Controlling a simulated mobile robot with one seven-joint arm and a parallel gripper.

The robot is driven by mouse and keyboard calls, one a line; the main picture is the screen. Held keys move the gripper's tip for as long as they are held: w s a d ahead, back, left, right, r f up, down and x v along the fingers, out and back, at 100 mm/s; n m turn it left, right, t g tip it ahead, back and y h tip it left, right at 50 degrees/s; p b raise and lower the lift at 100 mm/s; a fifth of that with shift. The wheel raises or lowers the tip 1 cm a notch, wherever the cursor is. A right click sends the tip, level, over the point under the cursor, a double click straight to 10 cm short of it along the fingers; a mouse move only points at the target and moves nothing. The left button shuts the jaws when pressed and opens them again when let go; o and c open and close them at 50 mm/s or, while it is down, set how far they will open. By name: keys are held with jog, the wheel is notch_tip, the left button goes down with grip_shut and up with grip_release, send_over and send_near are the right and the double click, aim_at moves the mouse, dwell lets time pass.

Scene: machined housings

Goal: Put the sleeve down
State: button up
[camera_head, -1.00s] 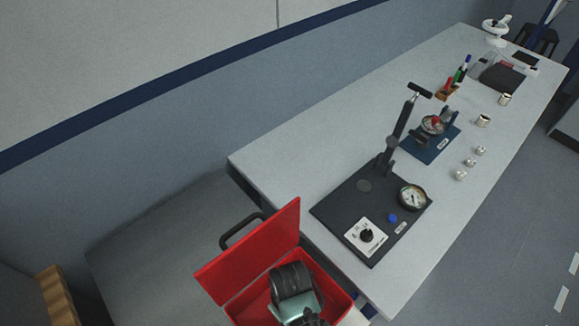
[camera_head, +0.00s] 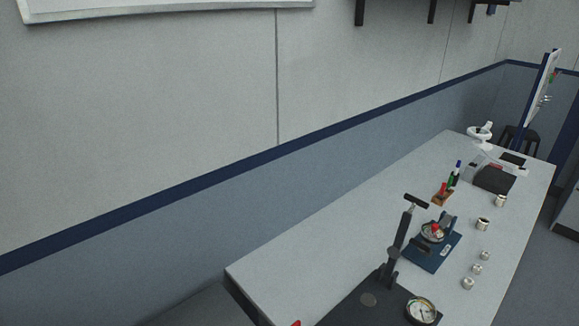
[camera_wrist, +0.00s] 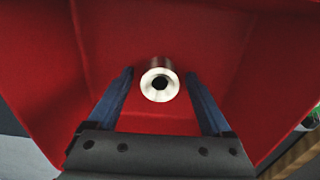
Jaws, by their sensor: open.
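A silvery metal sleeve (camera_wrist: 160,96) with a dark central hole is inside the red box (camera_wrist: 225,40) in the wrist view. Its ring-shaped end faces the camera. My gripper (camera_wrist: 160,74) is open, with one blue finger on each side of the sleeve. Gaps show between the fingers and the sleeve, so it is not gripped.
The pale bench (camera_head: 330,255) carries a black press stand (camera_head: 395,250) with a dial gauge (camera_head: 421,310), a blue fixture (camera_head: 433,250), a marker holder (camera_head: 442,196) and several small metal parts (camera_head: 483,224) along its right side. Red box walls surround my gripper.

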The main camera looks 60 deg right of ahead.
notch_tip(320, 180, up, 12)
dwell(0.4)
dwell(0.5)
